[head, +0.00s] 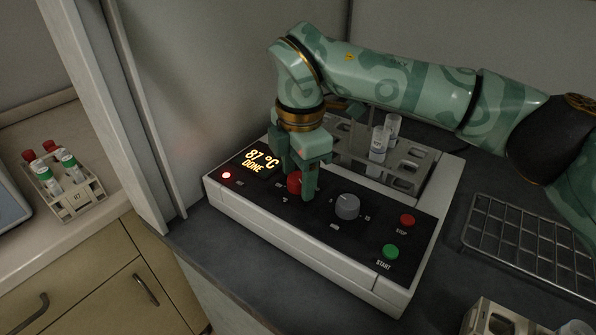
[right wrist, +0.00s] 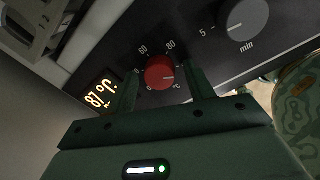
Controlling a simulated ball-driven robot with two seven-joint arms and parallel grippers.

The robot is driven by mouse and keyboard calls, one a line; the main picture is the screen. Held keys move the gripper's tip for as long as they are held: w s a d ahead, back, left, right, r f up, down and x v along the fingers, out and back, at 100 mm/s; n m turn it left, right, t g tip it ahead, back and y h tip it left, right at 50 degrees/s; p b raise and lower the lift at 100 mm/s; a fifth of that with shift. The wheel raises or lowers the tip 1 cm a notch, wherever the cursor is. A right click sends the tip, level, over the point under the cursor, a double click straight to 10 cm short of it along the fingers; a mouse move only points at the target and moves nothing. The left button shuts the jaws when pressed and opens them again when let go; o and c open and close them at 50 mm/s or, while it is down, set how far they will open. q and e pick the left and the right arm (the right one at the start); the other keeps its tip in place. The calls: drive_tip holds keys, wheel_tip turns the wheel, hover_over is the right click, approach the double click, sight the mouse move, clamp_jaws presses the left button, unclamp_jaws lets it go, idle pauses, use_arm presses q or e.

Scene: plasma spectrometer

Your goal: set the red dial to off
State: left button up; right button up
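The red dial (head: 294,183) is on the black front panel of the white machine (head: 300,237), just right of the lit display (head: 258,159) reading "87 °C DONE". In the right wrist view the red dial (right wrist: 160,73) has a pale pointer mark toward its right side, near the "°C" label. My right gripper (head: 297,183) is over the panel with its fingers on either side of the red dial. In the right wrist view the fingers (right wrist: 162,82) are apart, with gaps between them and the dial. My left gripper is not in view.
A grey dial (head: 347,206), a red stop button (head: 407,220) and a green start button (head: 391,251) are on the same panel. A tube rack (head: 403,160) stands in the machine behind. A wire rack (head: 530,246) lies at right. Another tube rack (head: 72,196) is at far left.

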drive_tip(key=c, duration=0.8)
